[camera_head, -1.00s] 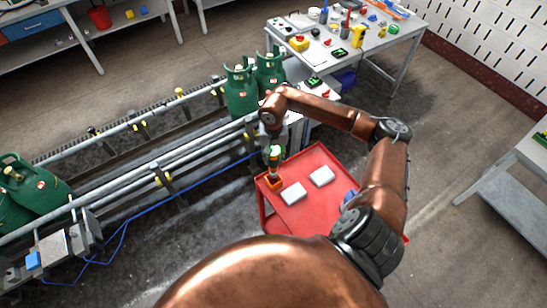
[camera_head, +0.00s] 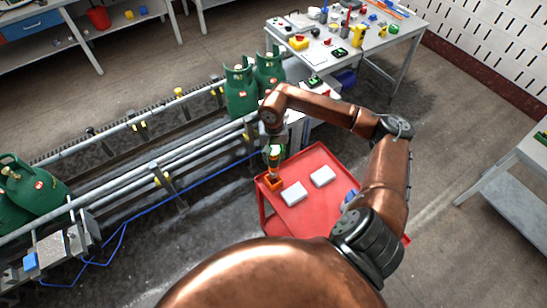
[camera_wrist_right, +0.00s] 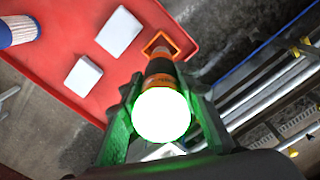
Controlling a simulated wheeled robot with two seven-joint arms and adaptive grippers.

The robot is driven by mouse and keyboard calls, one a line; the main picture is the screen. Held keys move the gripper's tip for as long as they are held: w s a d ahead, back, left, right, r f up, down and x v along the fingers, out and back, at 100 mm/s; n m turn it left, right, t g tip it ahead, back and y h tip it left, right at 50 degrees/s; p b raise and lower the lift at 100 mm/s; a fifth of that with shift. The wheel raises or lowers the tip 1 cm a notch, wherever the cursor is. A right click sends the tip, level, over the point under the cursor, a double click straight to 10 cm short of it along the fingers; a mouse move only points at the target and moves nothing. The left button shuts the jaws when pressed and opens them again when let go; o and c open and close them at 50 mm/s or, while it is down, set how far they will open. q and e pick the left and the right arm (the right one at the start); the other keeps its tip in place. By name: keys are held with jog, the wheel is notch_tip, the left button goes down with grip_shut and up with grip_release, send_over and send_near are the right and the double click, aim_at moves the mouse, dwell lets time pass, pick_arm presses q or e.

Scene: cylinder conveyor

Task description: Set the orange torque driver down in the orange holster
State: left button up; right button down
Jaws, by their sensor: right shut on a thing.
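The orange torque driver (camera_head: 274,161) is in my right gripper, with its dark lower part toward the orange holster (camera_head: 273,183). In the right wrist view, my right gripper (camera_wrist_right: 160,92) has its fingers on both sides of the driver (camera_wrist_right: 158,68), whose near end glows white. The driver's far end overlaps the square, open-topped holster (camera_wrist_right: 171,41); I cannot tell whether it is inside or just above. The holster stands at the tray's corner nearest the conveyor. My left gripper is not in view.
The red tray top (camera_head: 318,205) also carries two white boxes (camera_head: 294,193) beside the holster, and a blue item lies at its right side. Conveyor rails (camera_head: 150,180) with green cylinders (camera_head: 240,90) run close on the left. A cluttered workbench (camera_head: 375,48) stands behind.

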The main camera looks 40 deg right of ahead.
aim_at(274, 169)
dwell(0.4)
jog(key=shift+f+b, duration=2.3)
jog(key=shift+f, duration=0.35)
jog(key=shift+f+b, duration=1.55)
jog(key=shift+f, duration=0.05)
jog(key=c, duration=1.7)
grip_release()
jog(key=shift+c, duration=0.2)
jog(key=o, duration=0.4)
jog(key=shift+c, duration=0.2)
